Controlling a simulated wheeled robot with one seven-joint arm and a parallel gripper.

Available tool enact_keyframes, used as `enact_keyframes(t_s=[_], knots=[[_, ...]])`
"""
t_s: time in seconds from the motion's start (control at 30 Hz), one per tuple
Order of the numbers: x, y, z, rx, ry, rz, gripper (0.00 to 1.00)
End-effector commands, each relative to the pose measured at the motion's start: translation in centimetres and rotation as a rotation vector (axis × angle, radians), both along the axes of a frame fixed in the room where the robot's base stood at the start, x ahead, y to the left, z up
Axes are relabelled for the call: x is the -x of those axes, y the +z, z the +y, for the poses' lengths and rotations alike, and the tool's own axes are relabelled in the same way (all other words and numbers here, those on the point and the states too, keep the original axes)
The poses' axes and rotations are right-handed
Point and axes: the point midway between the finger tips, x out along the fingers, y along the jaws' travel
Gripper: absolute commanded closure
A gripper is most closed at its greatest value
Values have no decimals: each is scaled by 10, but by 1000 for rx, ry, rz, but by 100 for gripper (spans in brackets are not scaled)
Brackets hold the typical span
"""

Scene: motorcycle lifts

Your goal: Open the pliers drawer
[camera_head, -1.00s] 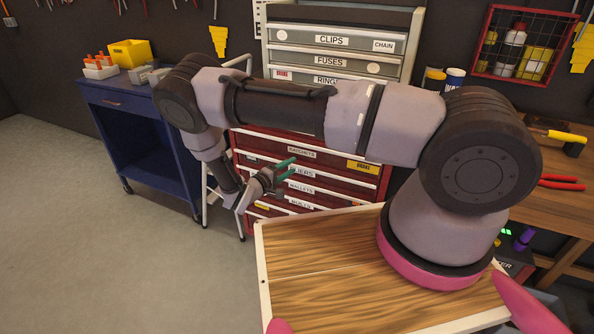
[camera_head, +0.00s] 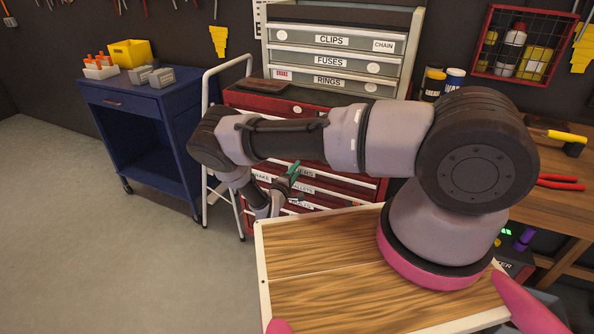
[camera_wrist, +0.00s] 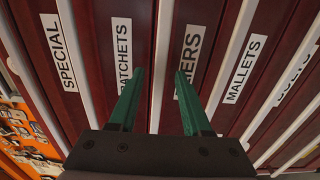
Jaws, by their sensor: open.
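The pliers drawer (camera_head: 322,177) is a dark red drawer in the lower half of the red tool chest, shut as far as I can see. In the wrist view my gripper (camera_wrist: 158,73) is open and empty. A pale strip (camera_wrist: 161,55) between the ratchets and pliers labels runs between the fingertips. I cannot tell whether the fingers touch anything.
Above the red chest is a grey drawer unit (camera_head: 335,62) marked clips, fuses and rings. A blue cart (camera_head: 150,135) and a pale metal frame (camera_head: 206,150) stand left. A wooden top (camera_head: 315,265) lies in front. Floor at left is clear.

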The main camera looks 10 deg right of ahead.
Motion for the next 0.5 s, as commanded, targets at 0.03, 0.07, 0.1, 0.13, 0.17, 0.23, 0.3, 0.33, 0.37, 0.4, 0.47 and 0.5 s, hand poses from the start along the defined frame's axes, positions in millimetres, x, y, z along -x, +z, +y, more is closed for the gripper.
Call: enact_keyframes(t_s=[0.03,0.07,0.1,0.13,0.17,0.23,0.3,0.33,0.37,0.4,0.47,0.5], knots=[[-4,0,-3,0,-1,0,51],[-5,0,-4,0,-1,0,51],[-7,0,-5,0,0,0,51],[-8,0,-5,-1,0,-1,51],[-9,0,-6,0,1,0,51],[-10,0,-6,0,1,0,51],[-10,0,-6,0,1,0,51],[-10,0,-6,0,1,0,51],[-10,0,-6,0,1,0,51],[-9,0,-6,0,1,0,51],[-9,0,-6,0,0,0,67],[-9,0,-6,0,0,0,82]])
